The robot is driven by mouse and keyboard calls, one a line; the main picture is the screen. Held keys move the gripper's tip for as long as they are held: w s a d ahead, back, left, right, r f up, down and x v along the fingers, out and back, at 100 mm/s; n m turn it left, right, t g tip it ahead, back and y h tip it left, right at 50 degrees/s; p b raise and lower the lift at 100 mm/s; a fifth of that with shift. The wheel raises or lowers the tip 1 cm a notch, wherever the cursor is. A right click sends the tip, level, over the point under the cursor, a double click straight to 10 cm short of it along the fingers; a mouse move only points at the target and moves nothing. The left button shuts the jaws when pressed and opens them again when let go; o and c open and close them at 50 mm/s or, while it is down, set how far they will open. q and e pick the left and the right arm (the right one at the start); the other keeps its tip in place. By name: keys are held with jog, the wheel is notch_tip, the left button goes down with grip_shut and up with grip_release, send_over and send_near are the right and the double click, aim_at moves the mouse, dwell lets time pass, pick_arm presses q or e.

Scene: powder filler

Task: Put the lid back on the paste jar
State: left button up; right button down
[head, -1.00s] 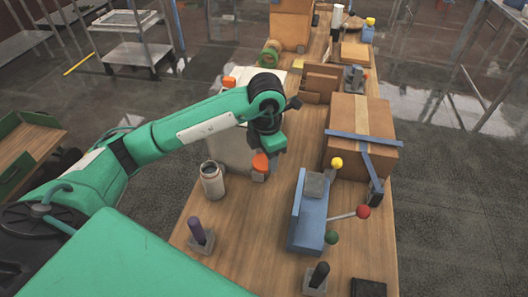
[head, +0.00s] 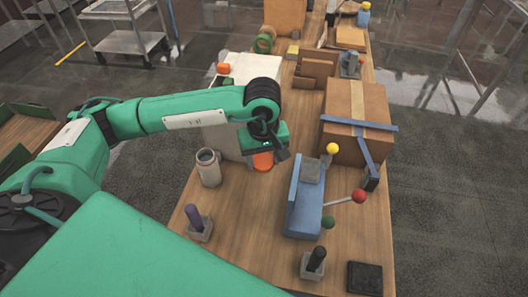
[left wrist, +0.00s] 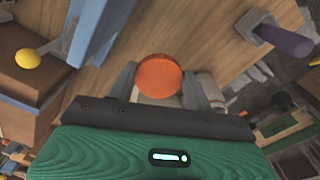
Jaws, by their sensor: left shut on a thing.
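The paste jar (head: 209,172) is a pale grey-white jar standing upright on the wooden table, its round mouth facing up with no lid on it. My left gripper (head: 265,158) is to the right of the jar, apart from it. It is shut on the orange round lid (head: 263,162). In the left wrist view the lid (left wrist: 159,76) sits between the two grey fingers of the gripper (left wrist: 158,84). The gripper's body partly covers the lid in the head view. I cannot tell its exact height above the table. My right gripper is not in view.
A blue fixture (head: 303,205) with yellow, red and green knobs stands to the right. A purple handle on a grey base (head: 197,224) stands in front of the jar. A large cardboard box (head: 355,113) is behind the fixture. A white machine (head: 252,68) stands behind my arm.

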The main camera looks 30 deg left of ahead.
pick_arm(q)
jog(key=m, duration=0.3)
jog(key=shift+s+f+m, duration=0.2)
jog(key=shift+s+m, duration=0.1)
jog(key=shift+s, duration=0.05)
jog(key=m, duration=0.3)
jog(key=s+m, duration=0.1)
jog(key=shift+f+m, duration=0.3)
jog(key=shift+f, duration=0.05)
